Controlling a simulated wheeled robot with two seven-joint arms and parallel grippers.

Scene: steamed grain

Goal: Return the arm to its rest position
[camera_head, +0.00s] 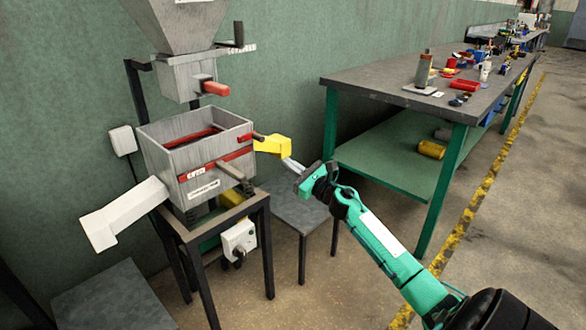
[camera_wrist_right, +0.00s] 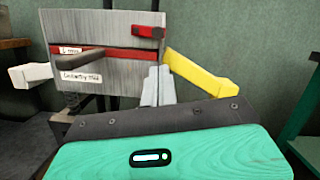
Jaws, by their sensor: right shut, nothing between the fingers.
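My right arm (camera_head: 385,245) comes in from the lower right in the head view, green with a dark wrist. Its gripper (camera_head: 291,164) is shut and empty, with pale fingers just below the yellow spout of the grey box machine. In the right wrist view the shut fingers (camera_wrist_right: 158,86) stand in front of the machine's right side, left of the yellow spout (camera_wrist_right: 202,75). I cannot tell whether the fingers touch the spout. My left gripper is not in view.
The grey box machine (camera_head: 190,160) with a white chute (camera_head: 125,212) stands on a dark-legged stand, under a hopper (camera_head: 180,22). A low grey table (camera_head: 300,212) is below the spout. A green-legged workbench (camera_head: 375,85) with tools is at the right. Floor is open at lower centre.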

